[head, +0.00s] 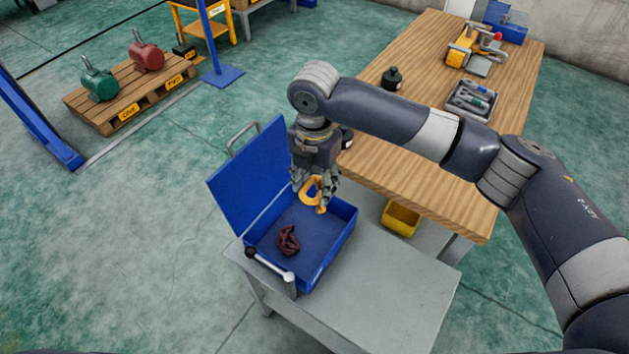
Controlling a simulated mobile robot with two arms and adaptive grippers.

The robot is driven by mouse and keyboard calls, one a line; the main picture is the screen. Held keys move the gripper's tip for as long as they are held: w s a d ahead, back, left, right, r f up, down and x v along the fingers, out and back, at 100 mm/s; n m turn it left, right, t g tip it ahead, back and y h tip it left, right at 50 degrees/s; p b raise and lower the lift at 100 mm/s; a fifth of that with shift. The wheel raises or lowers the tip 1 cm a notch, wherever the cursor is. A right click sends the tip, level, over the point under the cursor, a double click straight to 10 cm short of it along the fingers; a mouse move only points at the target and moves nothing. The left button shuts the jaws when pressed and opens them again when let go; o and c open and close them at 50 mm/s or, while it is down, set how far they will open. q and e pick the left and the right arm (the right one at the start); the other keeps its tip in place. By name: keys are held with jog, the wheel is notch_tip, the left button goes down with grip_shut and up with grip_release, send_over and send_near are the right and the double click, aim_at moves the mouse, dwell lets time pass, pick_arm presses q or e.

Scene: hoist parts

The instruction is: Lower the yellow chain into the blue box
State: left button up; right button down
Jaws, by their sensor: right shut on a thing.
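The blue box (345,240) stands open on a grey cart, its lid (245,175) raised on the left. My right gripper (315,186) points down over the back part of the box and is shut on the yellow chain (309,197). The chain shows as a short yellow-orange loop with a piece hanging at its right. I cannot tell whether its lower end touches the box floor. A dark red-brown bundle (288,240) lies in the front left part of the box. My left gripper is out of view.
The grey cart top (385,290) is clear to the right. A wooden workbench (430,180) stands close behind, with a yellow bin (401,217) below it.

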dwell(0.4)
notch_tip(320, 180, down, 18)
jog(key=b, duration=0.7)
jog(key=shift+r, duration=0.25)
dwell(1.4)
jog(key=c, duration=0.7)
grip_release()
jog(key=shift+c, duration=0.2)
notch_tip(320, 180, up, 12)
